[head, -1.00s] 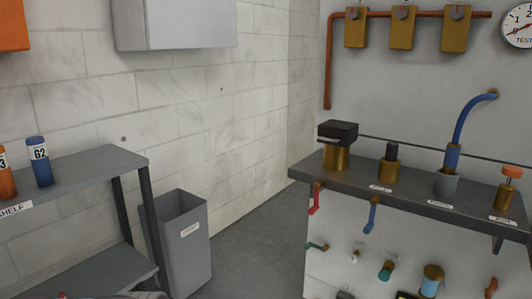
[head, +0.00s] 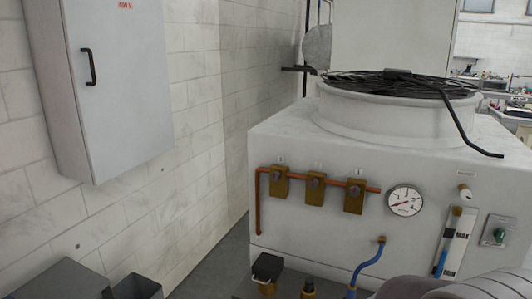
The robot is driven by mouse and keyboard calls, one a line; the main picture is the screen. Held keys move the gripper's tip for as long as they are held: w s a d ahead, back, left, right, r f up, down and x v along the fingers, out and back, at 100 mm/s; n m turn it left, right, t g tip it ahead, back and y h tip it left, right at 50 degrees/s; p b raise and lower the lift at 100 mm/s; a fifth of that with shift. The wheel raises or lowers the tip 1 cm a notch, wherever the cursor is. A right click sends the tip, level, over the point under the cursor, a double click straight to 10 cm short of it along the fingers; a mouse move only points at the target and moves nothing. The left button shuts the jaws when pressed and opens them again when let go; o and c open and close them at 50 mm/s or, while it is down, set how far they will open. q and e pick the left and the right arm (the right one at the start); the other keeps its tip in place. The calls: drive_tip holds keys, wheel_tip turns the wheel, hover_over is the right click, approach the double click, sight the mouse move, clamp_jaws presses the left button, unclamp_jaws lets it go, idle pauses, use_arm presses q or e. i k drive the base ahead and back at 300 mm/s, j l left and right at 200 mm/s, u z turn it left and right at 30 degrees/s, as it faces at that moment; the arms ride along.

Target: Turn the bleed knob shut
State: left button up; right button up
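A white machine housing (head: 330,150) with a round fan grille (head: 395,82) on top stands at the right in the head view. On its front, a small pale knob (head: 464,191) sits below a label too small to read, at the right. I cannot tell whether this is the bleed knob or how far it is turned. Three brass valve blocks (head: 316,188) hang on a copper pipe, beside a round gauge (head: 404,200). Neither gripper is in view; only a grey part of my arm shows at the bottom right.
A sight tube (head: 455,242) and a green button (head: 499,235) are on the right of the front. A blue hose (head: 368,266) curves down to the bench fittings. A black rod (head: 468,135) juts from the grille. A grey wall cabinet (head: 115,90) hangs at the left.

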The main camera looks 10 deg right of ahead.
sight(466, 195)
drive_tip(key=z, duration=1.7)
